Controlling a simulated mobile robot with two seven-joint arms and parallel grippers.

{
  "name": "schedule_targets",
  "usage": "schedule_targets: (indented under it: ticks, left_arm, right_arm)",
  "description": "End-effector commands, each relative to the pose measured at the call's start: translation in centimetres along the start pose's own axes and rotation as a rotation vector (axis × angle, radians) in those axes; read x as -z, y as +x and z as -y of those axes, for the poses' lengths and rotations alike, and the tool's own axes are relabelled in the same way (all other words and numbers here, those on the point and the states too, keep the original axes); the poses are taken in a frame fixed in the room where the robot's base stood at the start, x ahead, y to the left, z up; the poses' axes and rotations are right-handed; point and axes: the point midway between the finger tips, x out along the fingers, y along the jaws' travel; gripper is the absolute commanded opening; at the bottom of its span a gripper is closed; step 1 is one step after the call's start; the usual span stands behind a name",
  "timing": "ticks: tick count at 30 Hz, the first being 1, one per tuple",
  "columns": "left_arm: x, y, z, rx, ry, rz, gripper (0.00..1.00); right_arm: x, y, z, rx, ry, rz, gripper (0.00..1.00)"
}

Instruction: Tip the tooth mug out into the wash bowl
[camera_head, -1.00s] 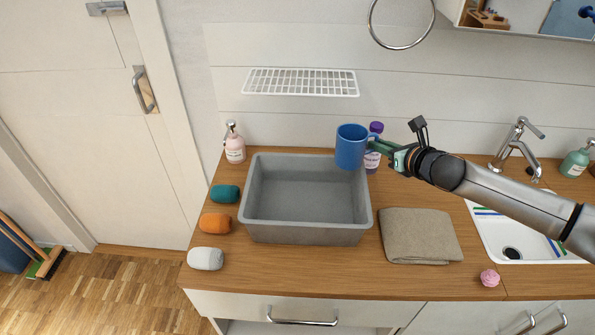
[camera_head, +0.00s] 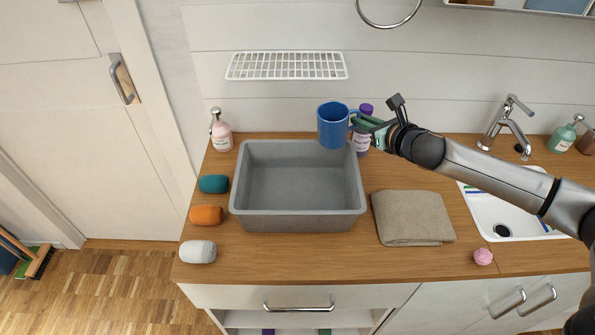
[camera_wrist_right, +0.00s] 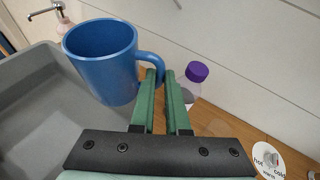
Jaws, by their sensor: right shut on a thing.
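The blue tooth mug (camera_head: 333,126) is held upright above the back right part of the grey wash bowl (camera_head: 298,222). My right gripper (camera_head: 358,122) is shut on the mug's handle from the right. In the right wrist view the mug (camera_wrist_right: 102,62) hangs beside the bowl's grey inside (camera_wrist_right: 40,100), and the fingers of my right gripper (camera_wrist_right: 162,92) close on its handle. The inside of the mug looks blue in the wrist view; I cannot see its bottom. The bowl looks empty. My left gripper is not in view.
A purple-capped bottle (camera_head: 364,136) stands close behind my right gripper. A pink soap bottle (camera_head: 221,132), several rolled cloths (camera_head: 206,215) left of the bowl, a folded towel (camera_head: 412,218) and a sink (camera_head: 500,228) share the counter. A wire rack (camera_head: 286,65) is on the wall above.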

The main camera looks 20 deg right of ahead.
Motion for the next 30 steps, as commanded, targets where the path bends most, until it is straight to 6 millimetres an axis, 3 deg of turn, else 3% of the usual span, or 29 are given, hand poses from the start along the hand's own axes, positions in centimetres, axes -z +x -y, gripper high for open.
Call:
schedule_targets:
  ticks: [3, 26, 30]
  left_arm:
    - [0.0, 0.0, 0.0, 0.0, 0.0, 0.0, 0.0]
    - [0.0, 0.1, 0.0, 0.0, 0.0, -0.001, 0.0]
    - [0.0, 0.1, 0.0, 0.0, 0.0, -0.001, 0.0]
  right_arm:
    - [-0.7, -0.4, -0.6, 0.022, -0.06, 0.027, 0.0]
    - [-0.5, -2.0, -5.0, 0.192, -0.468, 0.177, 0.0]
    - [-1.6, -2.6, -5.5, 0.239, -0.576, 0.217, 0.0]
